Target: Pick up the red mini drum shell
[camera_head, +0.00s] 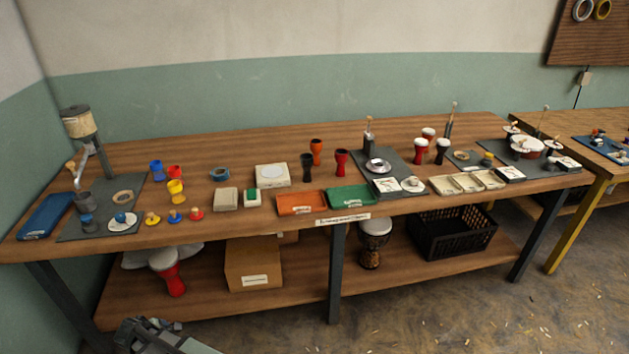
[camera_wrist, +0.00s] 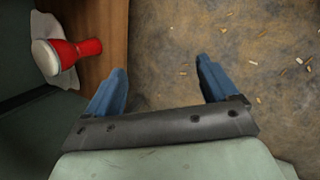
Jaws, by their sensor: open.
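A small red cup-shaped shell (camera_head: 174,172) stands at the left of the workbench, beside a blue one (camera_head: 156,170) and behind a yellow one (camera_head: 176,192). It looks like the red mini drum shell. A larger red goblet shell (camera_head: 341,161) stands mid-bench near an orange one (camera_head: 316,152) and a black one (camera_head: 306,167). My gripper (camera_wrist: 161,72) is open and empty in the wrist view, with bare floor between its blue fingers. The head view shows part of my arm low at the left, below the bench. The small shells are not in the wrist view.
A red drum with a white head (camera_wrist: 67,53) lies at the wrist view's upper left; the head view shows one on the lower shelf (camera_head: 172,279). Small coloured pieces (camera_head: 174,216) line the bench front. A blue tray (camera_head: 45,216) and lamp-like stand (camera_head: 80,122) are left.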

